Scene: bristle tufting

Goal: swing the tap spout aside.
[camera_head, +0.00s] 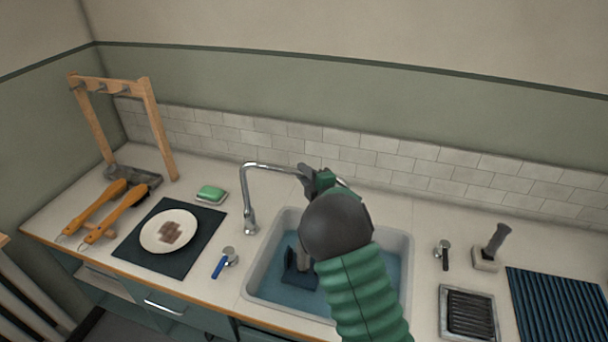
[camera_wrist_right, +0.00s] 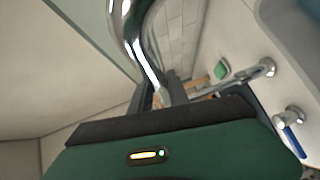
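The chrome tap spout (camera_head: 272,167) rises from its base (camera_head: 250,226) left of the sink and arches right over the sink. My right gripper (camera_head: 306,178) is at the spout's upper stretch, its arm reaching across the sink and hiding part of the spout. In the right wrist view the spout (camera_wrist_right: 126,25) curves down between the two dark fingers (camera_wrist_right: 160,92), which stand a little apart. Whether they press on it is unclear. My left gripper is out of view.
The sink (camera_head: 256,268) holds blue water and a dark brush-like object (camera_head: 298,276). A blue-handled lever (camera_head: 222,263), a green soap (camera_head: 211,192) and a plate (camera_head: 152,232) lie left. A wooden rack (camera_head: 157,125) stands back left. A drain grate (camera_head: 468,314) and ribbed mat (camera_head: 560,310) lie right.

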